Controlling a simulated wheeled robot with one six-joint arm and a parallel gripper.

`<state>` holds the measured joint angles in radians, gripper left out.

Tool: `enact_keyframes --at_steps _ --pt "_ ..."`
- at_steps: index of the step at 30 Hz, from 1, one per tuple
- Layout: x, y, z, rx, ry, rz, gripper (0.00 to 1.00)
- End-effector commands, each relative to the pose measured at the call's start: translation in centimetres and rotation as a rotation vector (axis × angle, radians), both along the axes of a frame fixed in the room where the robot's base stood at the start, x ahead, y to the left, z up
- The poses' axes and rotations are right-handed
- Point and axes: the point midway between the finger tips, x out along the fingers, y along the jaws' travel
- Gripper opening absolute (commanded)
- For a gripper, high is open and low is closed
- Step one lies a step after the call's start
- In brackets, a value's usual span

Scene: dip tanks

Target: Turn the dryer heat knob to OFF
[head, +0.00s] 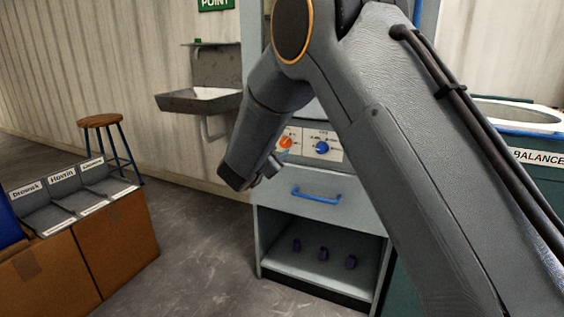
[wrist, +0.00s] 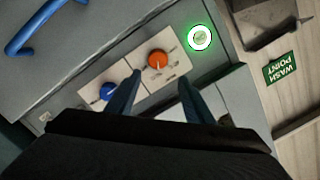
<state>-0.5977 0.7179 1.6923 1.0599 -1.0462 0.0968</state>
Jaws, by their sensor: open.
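An orange knob (head: 285,143) and a blue knob (head: 322,147) sit side by side on pale plates on the front of a grey cabinet. In the wrist view the orange knob (wrist: 158,59) and the blue knob (wrist: 107,91) both show. Their lettering is too small to read, so I cannot tell which is the dryer heat knob or its setting. My gripper (wrist: 157,80) is open and empty. Its fingers reach toward the panel, with the orange knob ahead between them and the blue knob outside the left finger. The fingers appear apart from both knobs.
A green-lit round button (wrist: 200,37) is beside the orange knob. Below the panel are a drawer with a blue handle (head: 316,195) and an open shelf with small dark purple things (head: 323,254). A sink (head: 200,99), a stool (head: 101,121) and brown boxes (head: 118,236) stand left.

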Motion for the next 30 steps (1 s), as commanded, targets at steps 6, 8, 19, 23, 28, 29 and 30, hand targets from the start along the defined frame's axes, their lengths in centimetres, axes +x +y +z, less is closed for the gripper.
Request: enact_keyframes --at_steps 6,8,19,23,28,29,30 --pt "-0.3 1.7 -2.2 0.029 -0.096 -0.116 0.48" --pt "-0.2 1.7 -2.2 0.032 -0.104 -0.128 0.48" --pt "4.3 -0.3 -2.2 0.032 -0.107 -0.134 0.48" --pt "5.7 -0.9 -2.2 0.032 -0.107 -0.132 0.48" --pt "6.6 -1.2 -2.1 0.031 -0.106 -0.131 0.48" --pt "6.7 -1.3 -2.1 0.031 -0.106 -0.131 0.48" --pt "6.7 -1.3 -2.1 0.031 -0.105 -0.131 0.48"
